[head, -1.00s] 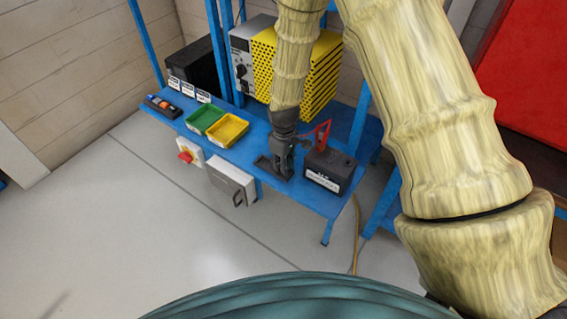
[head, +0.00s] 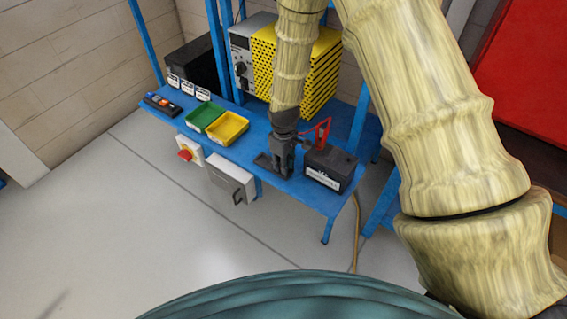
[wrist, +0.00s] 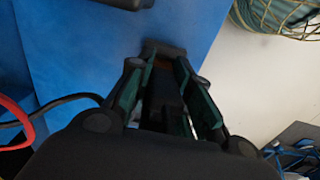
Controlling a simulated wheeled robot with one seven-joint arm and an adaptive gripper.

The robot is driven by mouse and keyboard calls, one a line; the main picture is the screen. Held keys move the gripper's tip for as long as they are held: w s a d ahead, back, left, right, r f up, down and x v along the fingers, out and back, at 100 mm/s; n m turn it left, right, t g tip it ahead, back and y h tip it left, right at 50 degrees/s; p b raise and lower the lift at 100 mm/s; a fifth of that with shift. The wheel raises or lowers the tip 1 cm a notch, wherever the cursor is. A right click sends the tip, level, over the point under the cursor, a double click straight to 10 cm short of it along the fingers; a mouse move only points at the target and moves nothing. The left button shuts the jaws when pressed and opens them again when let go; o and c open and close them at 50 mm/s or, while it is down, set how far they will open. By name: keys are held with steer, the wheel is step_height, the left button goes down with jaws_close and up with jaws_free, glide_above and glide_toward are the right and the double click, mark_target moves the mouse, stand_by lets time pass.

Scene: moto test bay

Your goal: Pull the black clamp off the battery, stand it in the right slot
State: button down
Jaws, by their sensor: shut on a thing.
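My gripper (head: 281,168) is low over the blue bench, left of the black battery (head: 331,168). In the wrist view my gripper (wrist: 160,75) is shut on the black clamp (wrist: 163,98), a dark piece between the two fingers. The clamp is clear of the battery. A dark slotted holder (head: 263,161) lies on the bench at the gripper's left, partly hidden by it. I cannot tell whether the clamp is seated in a slot. A red clamp (head: 323,131) stands at the battery's top left.
Green (head: 205,116) and yellow (head: 228,129) trays lie on the bench (head: 310,197) to the left. A yellow perforated unit (head: 318,70) stands behind my arm. Red and black cables (wrist: 15,115) run at left in the wrist view. The bench's front edge is close to the gripper.

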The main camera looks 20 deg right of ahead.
steer(key=shift+f, duration=0.2)
steer(key=c, duration=1.2)
jaws_free()
step_height(320, 180, up, 12)
steer(key=shift+f, duration=0.1)
steer(key=shift+s+p, duration=0.1)
steer(key=shift+p, duration=0.2)
